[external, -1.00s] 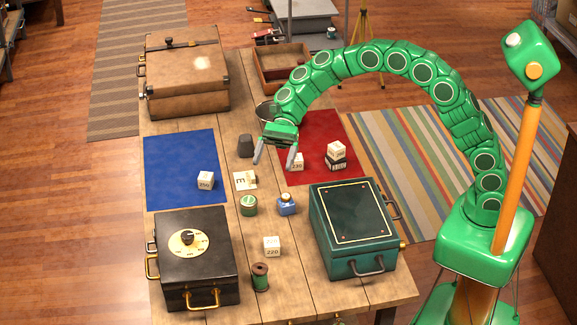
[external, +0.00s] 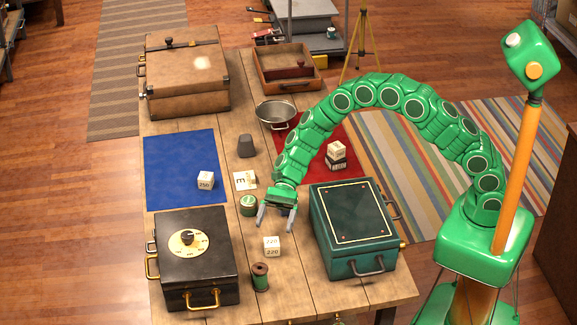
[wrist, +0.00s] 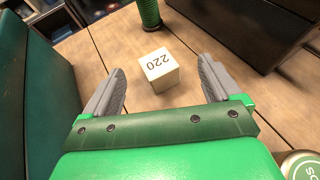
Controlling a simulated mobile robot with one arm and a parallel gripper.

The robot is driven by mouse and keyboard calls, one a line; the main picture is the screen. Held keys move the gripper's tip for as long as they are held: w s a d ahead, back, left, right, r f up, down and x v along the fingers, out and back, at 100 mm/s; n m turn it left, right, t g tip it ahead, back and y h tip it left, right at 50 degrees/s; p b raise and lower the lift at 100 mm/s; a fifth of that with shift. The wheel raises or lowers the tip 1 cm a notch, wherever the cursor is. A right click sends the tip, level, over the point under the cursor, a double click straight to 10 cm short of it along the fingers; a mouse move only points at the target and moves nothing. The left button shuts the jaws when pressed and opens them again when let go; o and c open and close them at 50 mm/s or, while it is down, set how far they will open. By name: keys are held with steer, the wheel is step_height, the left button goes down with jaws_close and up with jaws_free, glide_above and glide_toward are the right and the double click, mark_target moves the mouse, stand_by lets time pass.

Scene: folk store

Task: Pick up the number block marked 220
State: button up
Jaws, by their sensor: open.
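The number block marked 220 (external: 272,246) is a small cream cube on the wooden table, between the black box and the dark green box. In the wrist view the block (wrist: 159,69) shows its 220 face and lies ahead of my fingertips, roughly centred between them. My gripper (external: 275,222) is open and empty, its two grey fingers pointing down just above and behind the block. It also shows in the wrist view (wrist: 161,88), with the fingers spread apart and not touching the block.
The dark green box (external: 355,226) stands close on the right, the black box (external: 190,275) on the left. A green thread spool (external: 260,277) stands just in front of the block. A round green tin (external: 248,205) is near my gripper. A 250 block (external: 205,180) sits on the blue mat.

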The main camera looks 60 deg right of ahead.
mark_target(272, 245)
steer(key=shift+f, duration=0.75)
steer(key=shift+s+a+f, duration=0.15)
steer(key=shift+a, duration=0.1)
steer(key=shift+s+x, duration=0.15)
steer(key=shift+x, duration=1.65)
steer(key=shift+s+x, duration=0.15)
steer(key=shift+x, duration=1.65)
steer(key=c, duration=1)
steer(key=shift+r, duration=0.25)
